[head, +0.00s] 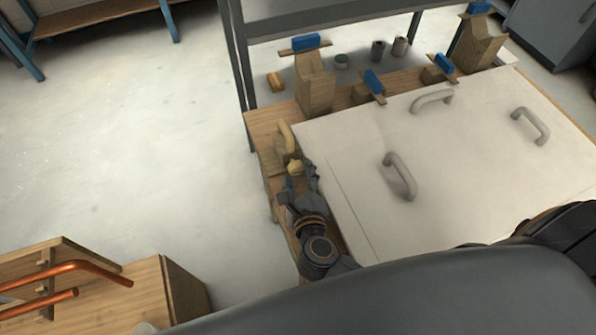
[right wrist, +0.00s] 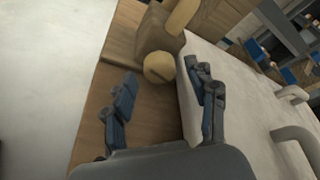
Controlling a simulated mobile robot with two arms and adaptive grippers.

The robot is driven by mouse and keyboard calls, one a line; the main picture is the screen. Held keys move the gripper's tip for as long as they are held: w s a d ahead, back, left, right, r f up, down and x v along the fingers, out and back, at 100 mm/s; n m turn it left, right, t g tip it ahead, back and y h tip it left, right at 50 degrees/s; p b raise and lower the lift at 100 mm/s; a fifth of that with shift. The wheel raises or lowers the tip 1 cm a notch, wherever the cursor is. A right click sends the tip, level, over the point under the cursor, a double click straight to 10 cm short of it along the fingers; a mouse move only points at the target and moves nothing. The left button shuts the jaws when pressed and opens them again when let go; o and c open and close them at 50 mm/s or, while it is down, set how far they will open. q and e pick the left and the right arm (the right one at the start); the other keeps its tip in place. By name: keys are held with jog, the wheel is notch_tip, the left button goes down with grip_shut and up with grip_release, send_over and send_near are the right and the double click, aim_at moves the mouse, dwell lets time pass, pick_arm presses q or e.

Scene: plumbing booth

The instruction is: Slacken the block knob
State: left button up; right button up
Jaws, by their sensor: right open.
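The block knob (head: 294,166) is a small round pale-yellow knob on the side of a wooden block at the left edge of the white panel. My right gripper (head: 300,176) is open just in front of the knob. In the right wrist view its fingertips (right wrist: 163,75) stand on either side of the knob, with visible gaps; contact is not clear. My left gripper is not in view.
The white panel (head: 350,220) with several grey handles (head: 400,178) lies close beside the right gripper. Blue-topped wooden clamps (head: 315,92) stand along the bench's far edge. A wooden stand with copper pipes (head: 85,268) is at lower left. The floor at left is clear.

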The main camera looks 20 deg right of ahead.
jog(key=shift+w+d+f, duration=0.1)
jog(key=shift+w, duration=0.3)
jog(key=shift+c, duration=0.4)
